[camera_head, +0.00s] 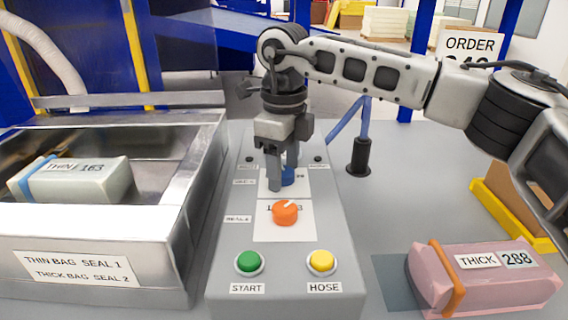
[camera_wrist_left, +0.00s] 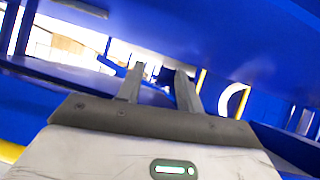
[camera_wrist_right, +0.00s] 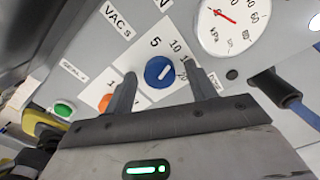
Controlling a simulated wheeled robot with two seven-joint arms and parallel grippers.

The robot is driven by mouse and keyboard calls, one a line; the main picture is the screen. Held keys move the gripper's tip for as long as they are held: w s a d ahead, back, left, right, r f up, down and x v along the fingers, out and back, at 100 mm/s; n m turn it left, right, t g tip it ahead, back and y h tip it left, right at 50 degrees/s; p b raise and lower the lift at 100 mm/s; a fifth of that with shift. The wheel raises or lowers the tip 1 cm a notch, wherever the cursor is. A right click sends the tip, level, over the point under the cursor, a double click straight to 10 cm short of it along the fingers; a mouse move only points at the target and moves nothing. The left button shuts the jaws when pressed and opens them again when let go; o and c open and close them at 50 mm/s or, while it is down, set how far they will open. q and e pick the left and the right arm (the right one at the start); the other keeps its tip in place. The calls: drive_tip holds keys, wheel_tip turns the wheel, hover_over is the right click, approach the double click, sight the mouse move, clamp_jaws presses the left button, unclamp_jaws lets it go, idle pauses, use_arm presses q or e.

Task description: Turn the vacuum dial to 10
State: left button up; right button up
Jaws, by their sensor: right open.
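The blue vacuum dial (camera_wrist_right: 159,71) is on the console under the VAC label. Its white mark points up and right, toward the larger printed numbers; the exact number cannot be told. My right gripper (camera_wrist_right: 164,76) is open, one finger on each side of the dial; whether they touch it cannot be told. In the head view my right gripper (camera_head: 282,184) hangs over the console and largely hides the blue dial (camera_head: 288,176). My left gripper (camera_wrist_left: 158,74) shows only in its wrist view, fingers apart and empty, away from the console.
An orange dial (camera_head: 285,212), green START button (camera_head: 249,262) and yellow HOSE button (camera_head: 321,261) are nearer on the console. A gauge (camera_wrist_right: 233,20) is beside the blue dial. A metal sealer (camera_head: 200,185) holds a THIN bag (camera_head: 75,182). A pink THICK bag (camera_head: 480,280) lies right.

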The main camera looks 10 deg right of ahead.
sight(284, 170)
wheel_tip(284, 170, up, 16)
drive_tip(key=p, duration=0.1)
idle(0.4)
